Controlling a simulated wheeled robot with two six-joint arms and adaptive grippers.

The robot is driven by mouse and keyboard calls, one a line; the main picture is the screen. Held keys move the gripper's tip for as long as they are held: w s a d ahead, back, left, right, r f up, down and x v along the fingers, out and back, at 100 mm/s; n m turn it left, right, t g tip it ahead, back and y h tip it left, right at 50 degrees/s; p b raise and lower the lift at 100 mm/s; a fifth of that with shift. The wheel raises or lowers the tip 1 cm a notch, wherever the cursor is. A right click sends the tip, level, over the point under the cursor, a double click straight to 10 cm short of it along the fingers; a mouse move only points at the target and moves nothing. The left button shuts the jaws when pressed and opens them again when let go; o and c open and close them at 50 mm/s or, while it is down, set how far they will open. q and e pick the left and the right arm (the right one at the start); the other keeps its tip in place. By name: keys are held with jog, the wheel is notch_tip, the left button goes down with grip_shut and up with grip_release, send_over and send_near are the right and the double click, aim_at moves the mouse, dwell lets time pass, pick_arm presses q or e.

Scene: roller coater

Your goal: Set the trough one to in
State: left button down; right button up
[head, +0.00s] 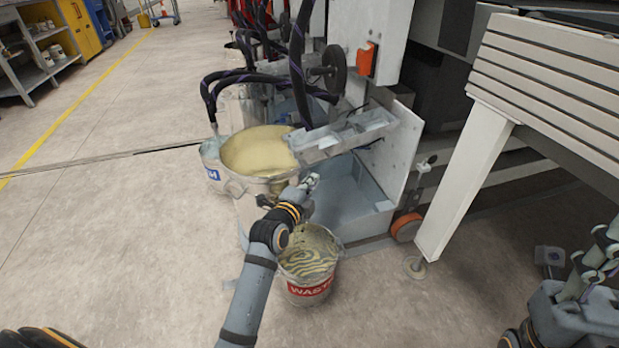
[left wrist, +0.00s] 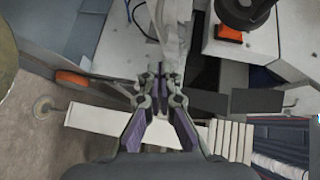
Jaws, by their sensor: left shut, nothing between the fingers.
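The trough (head: 345,136) is a grey, shallow metal tray at the machine's side, sticking out over the edge of a large bucket of pale yellow liquid (head: 255,150). My left gripper (head: 311,181) is shut and empty, below and in front of the trough and apart from it in the head view. In the left wrist view the shut fingers (left wrist: 160,72) point at the machine; I cannot tell the trough for sure there. My right gripper (head: 598,255) shows only partly at the right edge, and its jaws are unclear.
A waste bucket (head: 309,262) stands on the floor just below my left gripper. A blue-grey basin (head: 348,200) lies under the trough. Dark hoses (head: 298,60) hang above it. A white slatted panel with a leg (head: 467,175) stands to the right. Floor at left is clear.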

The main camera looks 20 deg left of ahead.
pick_arm(q)
jog(key=w, duration=0.1)
jog(key=w+a+b, duration=0.1)
jog(key=w, duration=0.1)
jog(key=w+a+f+b, duration=0.1)
jog(key=w, duration=0.1)
jog(key=shift+w+a, duration=0.1)
